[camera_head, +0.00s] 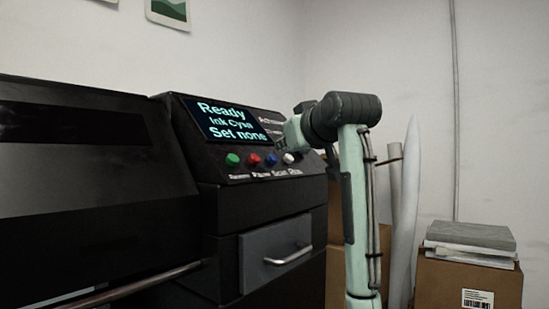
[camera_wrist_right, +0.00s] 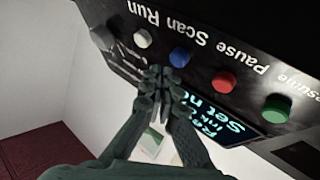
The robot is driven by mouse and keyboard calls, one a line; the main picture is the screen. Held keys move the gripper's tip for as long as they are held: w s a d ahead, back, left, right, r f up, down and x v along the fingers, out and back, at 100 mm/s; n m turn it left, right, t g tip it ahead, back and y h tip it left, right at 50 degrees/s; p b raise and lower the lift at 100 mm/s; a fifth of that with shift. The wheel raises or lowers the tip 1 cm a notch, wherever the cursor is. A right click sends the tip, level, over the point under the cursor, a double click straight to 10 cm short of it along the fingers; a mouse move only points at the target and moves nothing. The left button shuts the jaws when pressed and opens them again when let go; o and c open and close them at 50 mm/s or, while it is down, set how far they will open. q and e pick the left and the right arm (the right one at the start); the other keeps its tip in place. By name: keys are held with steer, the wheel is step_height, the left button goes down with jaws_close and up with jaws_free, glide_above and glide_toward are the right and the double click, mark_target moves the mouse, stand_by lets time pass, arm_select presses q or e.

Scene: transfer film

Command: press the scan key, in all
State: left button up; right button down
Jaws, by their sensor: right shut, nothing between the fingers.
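The scan key is the blue button (camera_head: 271,159) on the dark sloped panel of the machine, above the label "Scan". It also shows in the wrist view (camera_wrist_right: 181,56), where the labels appear upside down. My right gripper (camera_head: 281,147) is in front of the panel's right part, above the buttons in the head view. In the wrist view its fingertips (camera_wrist_right: 163,78) are together and empty, close to the blue and white buttons. I cannot tell whether they touch the panel. My left gripper is not in view.
Beside the blue button are a red button (camera_head: 254,160), a green one (camera_head: 232,159) and a white one (camera_head: 289,157). The screen (camera_head: 228,122) reads "Ready", "Ink Cyan", "Set none". Below is a drawer (camera_head: 262,268). A cardboard box (camera_head: 450,280) stands at right.

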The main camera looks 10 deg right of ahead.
stand_by(0.7)
steer(key=shift+w+a+f, duration=0.15)
steer(key=shift+w+f, duration=0.1)
steer(key=shift+f, duration=0.05)
steer(key=shift+w+a+f, duration=0.25)
steer(key=shift+f, duration=0.1)
stand_by(0.7)
stand_by(0.4)
steer(key=shift+s+d+r+p, duration=0.3)
steer(key=shift+s+d+r, duration=0.15)
steer(key=shift+r, duration=0.2)
steer(key=s+d+r, duration=0.2)
steer(key=s+r, duration=0.1)
steer(key=shift+r, duration=0.25)
